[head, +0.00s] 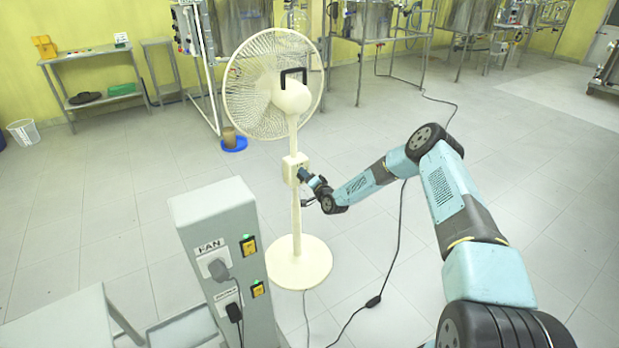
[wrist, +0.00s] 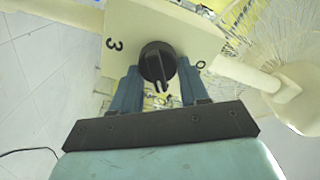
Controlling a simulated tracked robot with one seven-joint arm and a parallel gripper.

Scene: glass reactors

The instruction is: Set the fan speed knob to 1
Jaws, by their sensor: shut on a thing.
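The cream standing fan (head: 292,95) stands on a round base, with a control box (head: 292,168) partway up its pole. In the wrist view, the black fan speed knob (wrist: 157,58) sits on the cream panel (wrist: 150,22) of that box. A "3" shows left of the knob and a "0" right of it; other marks are hidden. My gripper (wrist: 158,76) is shut on the knob, one blue finger on each side. A notch on the knob faces the gripper body; I cannot tell which number is set. In the head view my gripper (head: 308,176) meets the box's right side.
A grey pedestal (head: 215,240) with a "FAN" label, plugs and yellow switches stands front left. A black cable (head: 385,270) runs over the floor right of the fan base.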

